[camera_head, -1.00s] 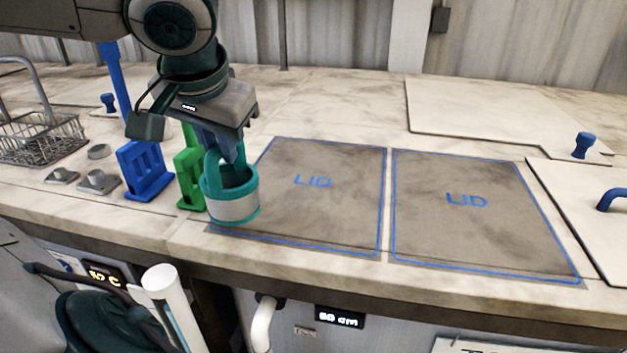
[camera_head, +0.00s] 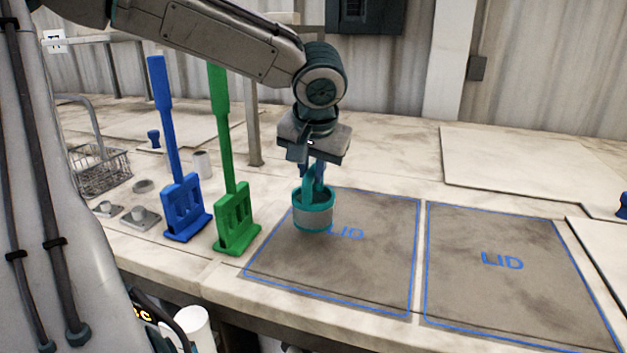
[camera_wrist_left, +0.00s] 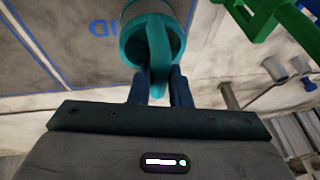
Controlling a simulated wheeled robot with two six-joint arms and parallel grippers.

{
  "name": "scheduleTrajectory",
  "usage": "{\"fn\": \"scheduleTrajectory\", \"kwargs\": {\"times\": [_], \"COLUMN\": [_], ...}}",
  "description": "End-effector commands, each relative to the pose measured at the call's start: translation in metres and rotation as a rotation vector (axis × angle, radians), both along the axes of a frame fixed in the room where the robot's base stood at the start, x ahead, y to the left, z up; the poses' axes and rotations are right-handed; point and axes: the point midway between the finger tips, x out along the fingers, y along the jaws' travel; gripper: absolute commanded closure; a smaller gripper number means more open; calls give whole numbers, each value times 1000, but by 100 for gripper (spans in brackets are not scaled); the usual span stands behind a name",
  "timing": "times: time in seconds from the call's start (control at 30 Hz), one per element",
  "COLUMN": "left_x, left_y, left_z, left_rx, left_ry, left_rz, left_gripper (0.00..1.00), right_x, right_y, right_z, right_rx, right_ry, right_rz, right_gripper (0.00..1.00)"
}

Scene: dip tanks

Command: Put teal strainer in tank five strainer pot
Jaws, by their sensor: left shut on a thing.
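The teal strainer (camera_head: 313,214) is a small cup with teal rims, a pale grey band and a teal upright handle. My left gripper (camera_head: 316,172) is shut on its handle and holds it upright over the left corner of the left LID panel. Whether its base touches the panel I cannot tell. In the left wrist view the strainer (camera_wrist_left: 153,40) shows at the top, its handle between the fingers of my left gripper (camera_wrist_left: 160,88). No tank five label or strainer pot can be made out. My right gripper is not in view.
Green (camera_head: 233,210) and blue (camera_head: 184,205) slotted paddles stand left of the strainer. A wire basket (camera_head: 100,172) and small metal knobs (camera_head: 141,217) lie farther left. Two outlined LID panels (camera_head: 385,270) (camera_head: 520,290) lie flat on the counter. A pale board (camera_head: 530,175) lies behind.

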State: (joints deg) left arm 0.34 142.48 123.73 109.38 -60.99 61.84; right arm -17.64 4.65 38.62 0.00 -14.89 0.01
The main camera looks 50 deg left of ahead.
Motion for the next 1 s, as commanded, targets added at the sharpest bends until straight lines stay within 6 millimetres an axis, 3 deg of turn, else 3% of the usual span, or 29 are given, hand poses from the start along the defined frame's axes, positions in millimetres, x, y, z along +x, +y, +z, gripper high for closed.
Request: {"fn": "scheduleTrajectory", "kwargs": {"times": [0.13, 0.37, 0.77, 0.8, 0.9, 1.0], "left_x": [5, 5, 5, 5, 5, 5], "left_y": [2, 1, 1, 1, 1, 1], "left_z": [-6, -35, -40, -41, -40, -40], "left_rx": [-1, -2, 0, 0, 0, 0], "left_ry": [1, 1, -1, -1, -1, -1], "left_rz": [-2, -2, -1, -1, -1, -1], "left_gripper": [100, 100, 100, 81, 61, 61], "right_x": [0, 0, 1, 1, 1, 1], "right_y": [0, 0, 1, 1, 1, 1], "right_z": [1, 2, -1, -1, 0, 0], "right_rx": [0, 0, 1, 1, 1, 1], "right_ry": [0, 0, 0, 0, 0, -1], "right_rz": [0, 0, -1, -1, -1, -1], "right_gripper": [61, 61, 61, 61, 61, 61]}}
